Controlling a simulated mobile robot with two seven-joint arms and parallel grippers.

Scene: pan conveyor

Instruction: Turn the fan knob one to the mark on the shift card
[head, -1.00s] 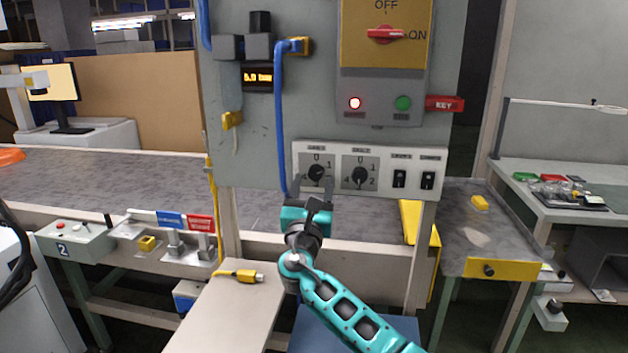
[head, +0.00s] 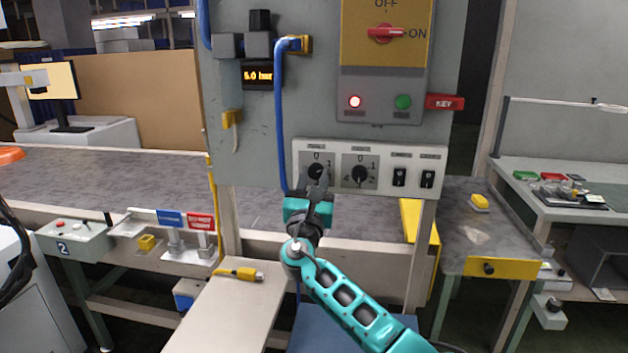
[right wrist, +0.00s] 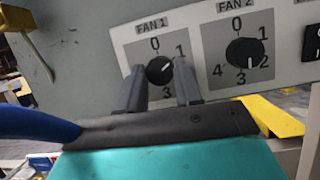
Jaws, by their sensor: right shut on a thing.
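The fan 1 knob (head: 316,170) is a round black knob on the white switch panel. It shows closer in the right wrist view (right wrist: 159,70), where its white line points up and right, roughly toward the 1. My right gripper (head: 313,185) reaches up from below with its fingers on either side of the knob, shut on it. In the right wrist view the two grey fingers (right wrist: 160,86) cover the dial's lower sides, and a 3 shows between them. I cannot make out a shift card. My left gripper is not in view.
The fan 2 knob (head: 360,174) is close on the right, with two black rocker switches (head: 399,178) beyond it. A blue cable (head: 280,120) runs down just left of the panel. A red-handled main switch (head: 385,34) sits above.

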